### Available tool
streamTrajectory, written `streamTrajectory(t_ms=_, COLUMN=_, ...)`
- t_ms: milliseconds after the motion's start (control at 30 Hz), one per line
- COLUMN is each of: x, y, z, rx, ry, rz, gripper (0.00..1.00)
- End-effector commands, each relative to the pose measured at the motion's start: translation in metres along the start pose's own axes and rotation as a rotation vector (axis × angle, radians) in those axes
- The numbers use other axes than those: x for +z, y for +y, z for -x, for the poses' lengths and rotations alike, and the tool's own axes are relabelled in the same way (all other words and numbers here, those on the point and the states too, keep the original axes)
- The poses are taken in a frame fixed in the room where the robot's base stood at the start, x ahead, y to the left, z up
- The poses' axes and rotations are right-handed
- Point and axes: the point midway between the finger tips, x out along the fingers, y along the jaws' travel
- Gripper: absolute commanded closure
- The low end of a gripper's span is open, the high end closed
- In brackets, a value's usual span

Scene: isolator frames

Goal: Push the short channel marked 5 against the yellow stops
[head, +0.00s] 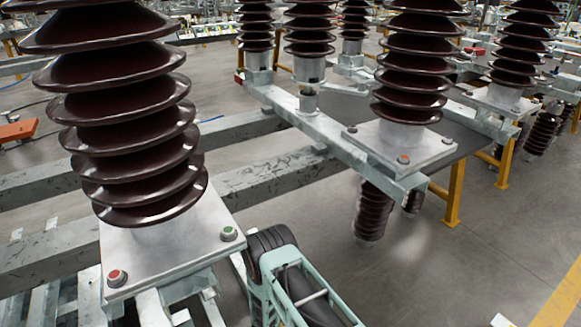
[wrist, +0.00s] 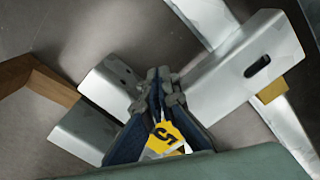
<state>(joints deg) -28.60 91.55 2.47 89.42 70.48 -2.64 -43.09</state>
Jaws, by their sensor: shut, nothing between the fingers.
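In the wrist view, a short silver channel (wrist: 215,88) runs from lower left to upper right, with an oblong slot near its right end. A yellow tag marked 5 (wrist: 165,138) shows between my blue fingers. My gripper (wrist: 158,90) is shut and empty, its tips over the middle of the channel, hiding part of it. I cannot tell whether they touch it. A small yellow block (wrist: 270,90), perhaps a stop, shows at the channel's right end; whether they touch is unclear. In the head view the channel and my fingertips are not clearly visible.
In the head view, a large brown ribbed insulator (head: 135,115) stands on a plate beside my arm. More insulators (head: 415,65) stand on the steel frame behind, with yellow legs (head: 455,195). Open floor lies at the right. A brown bar (wrist: 40,80) shows in the wrist view.

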Motion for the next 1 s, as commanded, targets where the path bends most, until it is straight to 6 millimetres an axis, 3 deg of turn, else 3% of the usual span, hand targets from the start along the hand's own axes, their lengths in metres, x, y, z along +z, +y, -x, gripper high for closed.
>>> streamTrajectory(t_ms=33, x=0.0, y=0.0, z=0.01, rx=0.0, ry=0.0, rz=0.0, gripper=1.0)
streamTrajectory(t_ms=533, x=-0.001, y=0.0, z=0.059, rx=-0.001, ry=0.001, rz=0.0, gripper=1.0)
streamTrajectory(t_ms=1000, x=-0.001, y=0.0, z=0.066, rx=0.0, ry=0.002, rz=-0.001, gripper=1.0)
